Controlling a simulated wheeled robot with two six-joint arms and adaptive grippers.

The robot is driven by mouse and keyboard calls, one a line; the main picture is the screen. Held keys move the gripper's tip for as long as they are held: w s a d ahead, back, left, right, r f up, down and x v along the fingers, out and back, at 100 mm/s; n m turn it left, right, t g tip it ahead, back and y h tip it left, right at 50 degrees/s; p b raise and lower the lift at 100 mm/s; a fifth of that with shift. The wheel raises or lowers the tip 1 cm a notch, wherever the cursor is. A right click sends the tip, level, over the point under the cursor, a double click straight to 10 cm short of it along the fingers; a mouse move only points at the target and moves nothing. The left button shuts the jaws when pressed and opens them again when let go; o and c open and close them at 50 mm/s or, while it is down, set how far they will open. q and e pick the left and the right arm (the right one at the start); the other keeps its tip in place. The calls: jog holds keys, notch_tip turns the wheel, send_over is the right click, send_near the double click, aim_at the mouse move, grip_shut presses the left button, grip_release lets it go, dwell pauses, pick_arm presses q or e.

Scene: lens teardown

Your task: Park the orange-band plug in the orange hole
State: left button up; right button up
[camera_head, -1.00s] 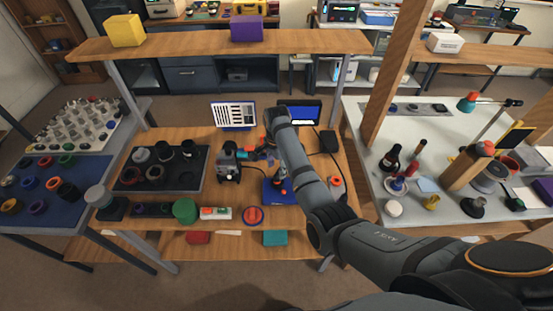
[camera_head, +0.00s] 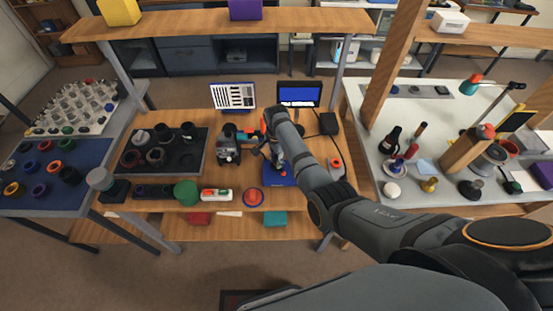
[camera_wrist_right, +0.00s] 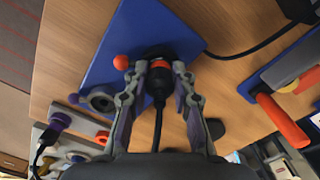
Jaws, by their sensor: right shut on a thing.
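The orange-band plug (camera_wrist_right: 160,66) is a dark plug with an orange ring and a black cable running from it toward my wrist. My right gripper (camera_wrist_right: 159,78) is shut on it, one finger on each side, in the right wrist view. The plug's dark far end overlaps a blue base (camera_wrist_right: 118,48); I cannot tell whether it touches it. An orange-rimmed hole (camera_wrist_right: 103,137) shows at the lower left, apart from the plug, near a purple plug (camera_wrist_right: 58,122). In the head view the right gripper (camera_head: 266,148) is small, near the blue base (camera_head: 282,178). My left gripper is not in view.
A grey ring (camera_wrist_right: 98,101) and a red ball (camera_wrist_right: 121,62) are close to the left finger. A device with a red-orange handle (camera_wrist_right: 283,120) lies to the right. A dark tray (camera_head: 180,165) and a lit screen (camera_head: 299,94) are on the bench.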

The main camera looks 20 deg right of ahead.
grip_shut()
jog(key=shift+o, duration=0.9)
grip_release()
grip_shut()
jog(key=shift+r+p, duration=0.9)
jog(key=shift+p, duration=0.15)
jog(key=shift+r+p, duration=2.2)
jog(key=shift+p, duration=0.2)
